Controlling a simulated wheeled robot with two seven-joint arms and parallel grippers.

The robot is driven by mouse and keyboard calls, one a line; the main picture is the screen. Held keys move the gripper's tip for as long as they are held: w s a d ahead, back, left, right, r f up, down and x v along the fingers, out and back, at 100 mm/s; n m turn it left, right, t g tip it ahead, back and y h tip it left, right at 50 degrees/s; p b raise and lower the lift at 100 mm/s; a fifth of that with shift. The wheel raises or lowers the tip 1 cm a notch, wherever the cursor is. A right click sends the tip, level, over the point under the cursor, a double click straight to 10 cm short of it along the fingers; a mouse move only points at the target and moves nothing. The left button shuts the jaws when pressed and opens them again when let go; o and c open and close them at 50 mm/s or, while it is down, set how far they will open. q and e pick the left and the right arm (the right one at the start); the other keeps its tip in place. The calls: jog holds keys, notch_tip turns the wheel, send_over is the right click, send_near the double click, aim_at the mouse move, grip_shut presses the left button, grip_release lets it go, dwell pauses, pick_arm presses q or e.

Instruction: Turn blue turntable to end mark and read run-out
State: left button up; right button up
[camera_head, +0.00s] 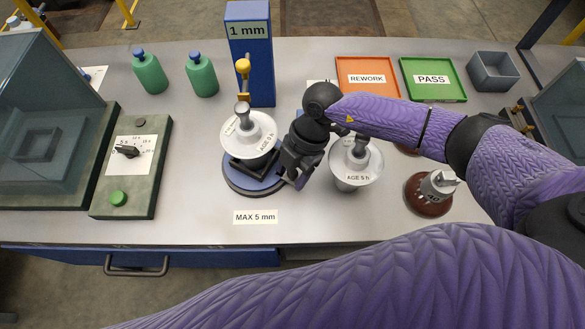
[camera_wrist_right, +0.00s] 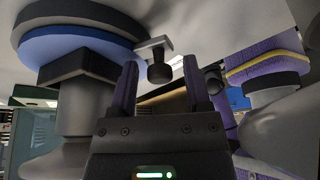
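The blue turntable (camera_head: 243,184) sits on the bench left of centre, on a dark base. A white insulator (camera_head: 250,137) stands on it in a dark square holder, its label seeming to read "AGE 0 h". A blue post (camera_head: 252,70) marked "1 mm" stands behind, with a yellow-topped gauge (camera_head: 243,68) over the insulator. My right gripper (camera_head: 296,184) is at the turntable's right edge. In the right wrist view, the gripper (camera_wrist_right: 160,72) is open, with a dark knob (camera_wrist_right: 159,72) on the turntable's rim between or just beyond its fingertips; contact is unclear. My left gripper is not in view.
Another white insulator (camera_head: 355,165) stands right of my gripper, and a brown one (camera_head: 428,194) farther right. REWORK (camera_head: 367,91) and PASS (camera_head: 433,94) trays and a grey bin (camera_head: 492,72) lie behind. A dial panel (camera_head: 130,170) and green bottles (camera_head: 202,77) are left.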

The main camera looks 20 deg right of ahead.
grip_shut()
dwell(1.2)
